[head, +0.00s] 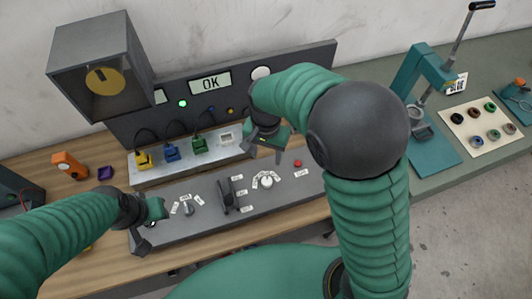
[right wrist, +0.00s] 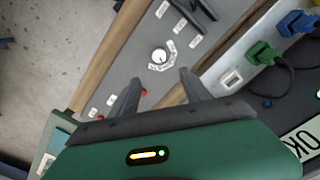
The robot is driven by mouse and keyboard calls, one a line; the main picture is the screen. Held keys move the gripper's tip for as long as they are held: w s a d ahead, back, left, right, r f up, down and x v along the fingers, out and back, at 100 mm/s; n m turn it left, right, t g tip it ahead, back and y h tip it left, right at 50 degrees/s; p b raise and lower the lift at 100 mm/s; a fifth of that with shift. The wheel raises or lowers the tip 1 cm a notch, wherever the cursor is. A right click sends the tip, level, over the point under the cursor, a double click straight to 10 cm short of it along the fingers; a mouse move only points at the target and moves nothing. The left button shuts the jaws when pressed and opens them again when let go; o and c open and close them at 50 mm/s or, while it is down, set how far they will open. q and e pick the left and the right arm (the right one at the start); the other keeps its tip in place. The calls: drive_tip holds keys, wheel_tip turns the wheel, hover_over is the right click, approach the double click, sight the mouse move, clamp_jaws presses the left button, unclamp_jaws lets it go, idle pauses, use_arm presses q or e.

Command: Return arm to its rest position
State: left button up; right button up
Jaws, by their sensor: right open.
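My right arm (head: 368,205) is green and ribbed and reaches over the right part of the bench. Its gripper (head: 262,152) hangs above the control panel (head: 210,222), near the white connector. In the right wrist view the two dark fingers (right wrist: 160,78) are apart, with nothing between them. The white round knob (right wrist: 159,57) lies beyond them and also shows in the head view (head: 266,181). My left gripper (head: 146,236) is at the left end of the panel, over or touching it; its jaw opening is unclear.
A display reading OK (head: 210,83) and a lit green lamp (head: 183,104) are on the back panel. Yellow (head: 143,160), blue (head: 171,152) and green (head: 199,145) plugs line the ledge. A black lever (head: 226,195) stands on the panel. A teal press (head: 425,110) stands right.

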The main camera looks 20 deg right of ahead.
drive_tip(key=s+d+f+n+t+b, duration=0.2)
drive_tip(key=s+d+f+n+b, duration=0.4)
drive_tip(key=s, duration=0.3)
drive_tip(key=shift+s+d+f+n+t+b, duration=0.2)
drive_tip(key=shift+d+f+n+t+b, duration=0.1)
drive_tip(key=shift+d+n+b, duration=0.25)
drive_tip(key=shift+s, duration=0.15)
drive_tip(key=shift+d, duration=0.1)
idle(0.4)
